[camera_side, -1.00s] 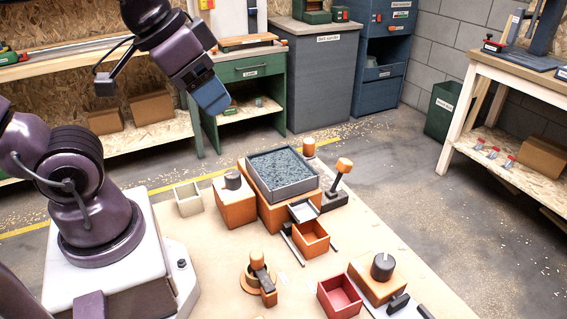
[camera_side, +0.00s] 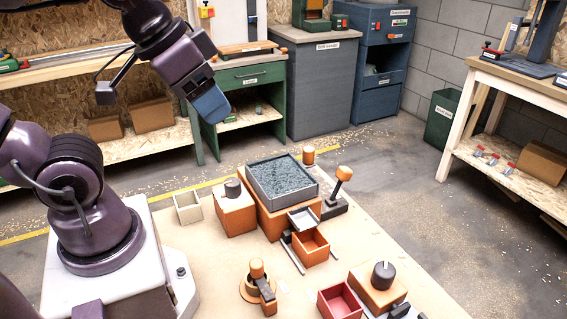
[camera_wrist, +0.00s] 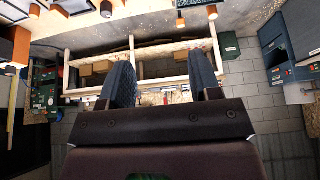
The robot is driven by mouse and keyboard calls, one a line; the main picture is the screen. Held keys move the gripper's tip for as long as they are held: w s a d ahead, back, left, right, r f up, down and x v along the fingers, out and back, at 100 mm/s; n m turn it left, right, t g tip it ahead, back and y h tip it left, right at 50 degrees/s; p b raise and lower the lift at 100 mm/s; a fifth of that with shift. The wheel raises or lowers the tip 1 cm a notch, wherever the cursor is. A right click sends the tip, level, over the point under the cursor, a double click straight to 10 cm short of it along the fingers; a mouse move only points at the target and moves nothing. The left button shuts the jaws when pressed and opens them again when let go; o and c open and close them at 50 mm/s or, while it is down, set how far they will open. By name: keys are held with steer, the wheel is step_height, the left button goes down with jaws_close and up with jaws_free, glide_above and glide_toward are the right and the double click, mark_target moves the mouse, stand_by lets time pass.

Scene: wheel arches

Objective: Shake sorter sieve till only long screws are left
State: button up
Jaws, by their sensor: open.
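The sorter sieve (camera_side: 283,178) is a grey square tray on an orange base, filled with a layer of small grey-blue pieces. I cannot tell long screws from short ones at this size. A lever with an orange knob (camera_side: 344,173) stands at its right side. An orange bin (camera_side: 310,247) sits in front, below a small grey chute (camera_side: 303,219). My gripper (camera_side: 215,108) is high above the table, up and left of the sieve, touching nothing. In the wrist view its two blue fingers (camera_wrist: 160,85) are spread apart with nothing between them.
An orange box with a dark knob (camera_side: 234,207) and a pale open box (camera_side: 188,207) stand left of the sieve. An orange-knobbed joystick (camera_side: 258,285), a red bin (camera_side: 340,302) and another knob box (camera_side: 381,281) stand nearer. Bare table (camera_side: 215,262) lies front left.

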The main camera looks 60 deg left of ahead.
steer(key=w+f+g, duration=0.1)
steer(key=f, duration=0.1)
steer(key=g, duration=0.5)
glide_above(309, 148)
step_height(309, 148, down, 14)
steer(key=shift+f, duration=0.4)
step_height(309, 148, down, 8)
steer(key=shift+d, duration=0.1)
steer(key=shift+c, duration=0.2)
steer(key=c, duration=0.7)
